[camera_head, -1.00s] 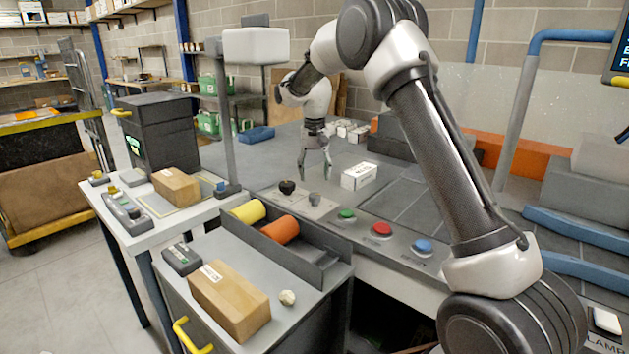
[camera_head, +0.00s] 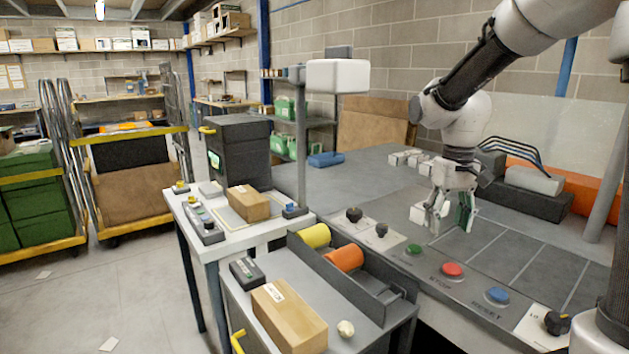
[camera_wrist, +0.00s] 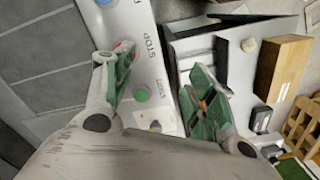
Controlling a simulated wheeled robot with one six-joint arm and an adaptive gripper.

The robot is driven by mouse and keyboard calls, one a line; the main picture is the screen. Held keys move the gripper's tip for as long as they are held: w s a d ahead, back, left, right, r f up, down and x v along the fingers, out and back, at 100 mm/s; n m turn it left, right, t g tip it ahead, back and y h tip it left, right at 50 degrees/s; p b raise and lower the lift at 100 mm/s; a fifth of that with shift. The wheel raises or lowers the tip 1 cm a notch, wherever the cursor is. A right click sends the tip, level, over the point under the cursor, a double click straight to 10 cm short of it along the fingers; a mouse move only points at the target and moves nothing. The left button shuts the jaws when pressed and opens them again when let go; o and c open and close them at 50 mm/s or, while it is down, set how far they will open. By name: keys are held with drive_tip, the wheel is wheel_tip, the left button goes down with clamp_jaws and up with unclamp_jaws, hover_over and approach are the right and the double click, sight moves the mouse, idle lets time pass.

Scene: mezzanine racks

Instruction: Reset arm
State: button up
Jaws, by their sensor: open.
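My gripper (camera_head: 450,212) hangs fingers down above the grey worktop, behind the button panel. It is open, with nothing between its fingers. In the wrist view my gripper (camera_wrist: 160,85) shows two spread fingers with green pads. The panel in front carries a green button (camera_head: 414,249), a red button (camera_head: 452,269) and a blue button (camera_head: 497,296). The green button (camera_wrist: 141,95) shows between the fingers in the wrist view.
A tray (camera_head: 345,283) with a yellow and an orange cylinder stands left of the panel. Cardboard boxes lie on the front cabinet (camera_head: 289,314) and the white side table (camera_head: 249,202). A lamp-like post (camera_head: 302,150) rises behind them. Grey blocks (camera_head: 536,200) stand at the back right.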

drive_tip(key=s+d+r+t, duration=0.2)
drive_tip(key=s+d+r, duration=0.1)
drive_tip(key=s, duration=0.7)
drive_tip(key=s+d+r+m+t, duration=0.1)
drive_tip(key=s+d+r+t, duration=0.1)
drive_tip(key=s, duration=0.8)
wheel_tip(320, 180, up, 2)
drive_tip(key=shift+s+d+t, duration=0.3)
drive_tip(key=shift+d+t, duration=0.1)
drive_tip(key=shift+d, duration=0.35)
